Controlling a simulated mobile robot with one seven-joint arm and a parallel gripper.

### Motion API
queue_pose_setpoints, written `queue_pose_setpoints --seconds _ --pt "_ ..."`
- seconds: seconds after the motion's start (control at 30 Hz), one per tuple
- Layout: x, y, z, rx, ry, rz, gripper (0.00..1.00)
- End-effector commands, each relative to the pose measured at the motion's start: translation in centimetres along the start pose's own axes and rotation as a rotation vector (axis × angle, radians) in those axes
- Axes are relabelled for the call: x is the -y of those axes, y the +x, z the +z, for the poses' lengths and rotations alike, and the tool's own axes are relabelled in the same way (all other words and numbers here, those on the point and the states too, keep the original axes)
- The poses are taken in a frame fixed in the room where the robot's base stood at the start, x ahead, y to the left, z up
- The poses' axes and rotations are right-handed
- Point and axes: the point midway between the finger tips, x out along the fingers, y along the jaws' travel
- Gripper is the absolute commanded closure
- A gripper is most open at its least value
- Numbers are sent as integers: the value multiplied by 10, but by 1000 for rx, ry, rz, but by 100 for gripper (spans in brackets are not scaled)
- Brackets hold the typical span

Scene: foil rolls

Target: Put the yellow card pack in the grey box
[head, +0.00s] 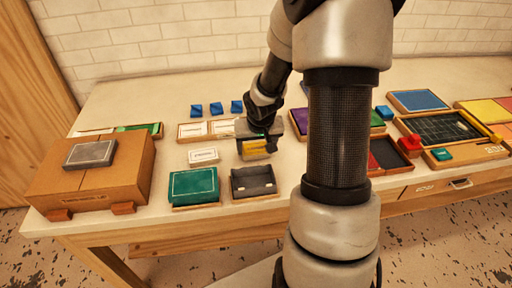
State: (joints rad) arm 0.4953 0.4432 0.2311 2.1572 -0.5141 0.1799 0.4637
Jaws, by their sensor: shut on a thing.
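The yellow card pack (253,147) is small in the head view and partly covered by my gripper (258,137). My gripper is shut on it, pointing down over the middle of the table. A grey surface shows around the pack, and I cannot tell whether the pack touches it. A dark grey open box (253,190) sits just in front of the pack, near the table's front edge. My arm hides the area right of the gripper.
A green box (193,186) stands left of the grey box. A brown box (95,179) with a grey block (90,153) on top is at far left. White cards (203,156) lie behind the green box. Several trays and a chalkboard (440,128) fill the right.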

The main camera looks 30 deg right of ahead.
Motion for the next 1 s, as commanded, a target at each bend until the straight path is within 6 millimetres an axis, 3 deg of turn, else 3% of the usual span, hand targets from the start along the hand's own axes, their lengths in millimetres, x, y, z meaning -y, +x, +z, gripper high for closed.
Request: queue_pose_setpoints --seconds 0.23,0.27,0.37,0.77,1.0 --pt "0 4 1 -1 0 0 54" --pt "0 2 1 -1 0 0 25" --pt "0 2 1 0 0 0 11" --pt "-1 -8 -2 -2 1 1 11" --pt "-1 -58 -3 -4 3 2 11"
